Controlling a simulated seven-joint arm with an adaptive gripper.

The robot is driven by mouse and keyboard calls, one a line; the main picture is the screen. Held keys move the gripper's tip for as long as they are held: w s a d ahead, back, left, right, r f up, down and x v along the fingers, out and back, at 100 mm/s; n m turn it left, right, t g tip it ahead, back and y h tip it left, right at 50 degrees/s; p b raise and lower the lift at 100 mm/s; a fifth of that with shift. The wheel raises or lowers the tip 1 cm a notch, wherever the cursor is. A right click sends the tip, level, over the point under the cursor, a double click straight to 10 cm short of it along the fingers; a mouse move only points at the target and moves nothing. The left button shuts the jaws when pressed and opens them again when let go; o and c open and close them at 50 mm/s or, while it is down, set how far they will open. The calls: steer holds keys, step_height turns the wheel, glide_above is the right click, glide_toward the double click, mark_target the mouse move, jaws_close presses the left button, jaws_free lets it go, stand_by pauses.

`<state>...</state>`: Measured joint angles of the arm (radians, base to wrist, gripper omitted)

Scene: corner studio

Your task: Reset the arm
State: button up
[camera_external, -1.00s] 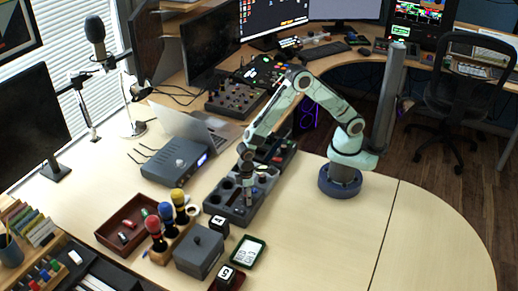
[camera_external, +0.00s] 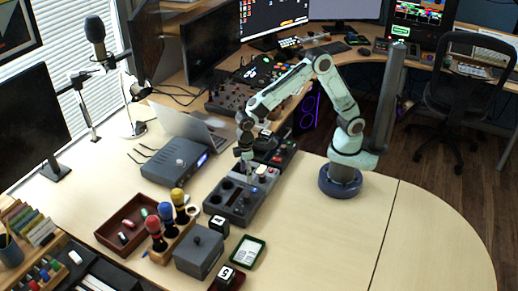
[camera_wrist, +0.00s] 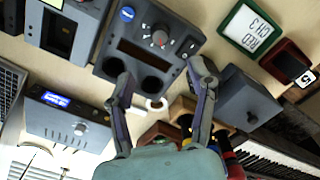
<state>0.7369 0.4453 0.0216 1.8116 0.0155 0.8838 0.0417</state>
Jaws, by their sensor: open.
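My arm reaches left from its round blue base on the table. My gripper (camera_external: 246,163) hangs above a dark grey console (camera_external: 215,204) with round holes and knobs. In the wrist view my gripper (camera_wrist: 160,80) has its fingers spread wide with nothing held between them. The same console (camera_wrist: 187,23) lies beyond the fingertips, with a blue button and a red-marked knob facing up.
A red tray (camera_external: 103,237), a rack of coloured-topped pieces (camera_external: 163,252), a grey box (camera_external: 200,250) and a green-framed display (camera_external: 247,252) stand to the front left. A silver-blue device (camera_external: 175,163) and a laptop (camera_external: 190,123) lie behind. The right table half (camera_external: 330,235) is clear.

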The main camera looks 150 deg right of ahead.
steer(key=shift+r, duration=0.5)
steer(key=w+a+r+n+t, duration=0.1)
steer(key=a+r+n, duration=0.2)
steer(key=a+r, duration=0.4)
steer(key=w+a+r+n+t, duration=0.15)
steer(key=a+r, duration=0.25)
steer(key=a, duration=0.5)
steer(key=s+a+n, duration=0.4)
steer(key=s+a, duration=0.5)
steer(key=s+a+f+n+g, duration=0.1)
steer(key=s+f, duration=0.3)
steer(key=s, duration=0.5)
steer(key=shift+s+a+f+g+y, duration=0.2)
steer(key=shift+a+g+y, duration=0.2)
steer(key=shift+g, duration=0.45)
steer(key=shift+n, duration=0.25)
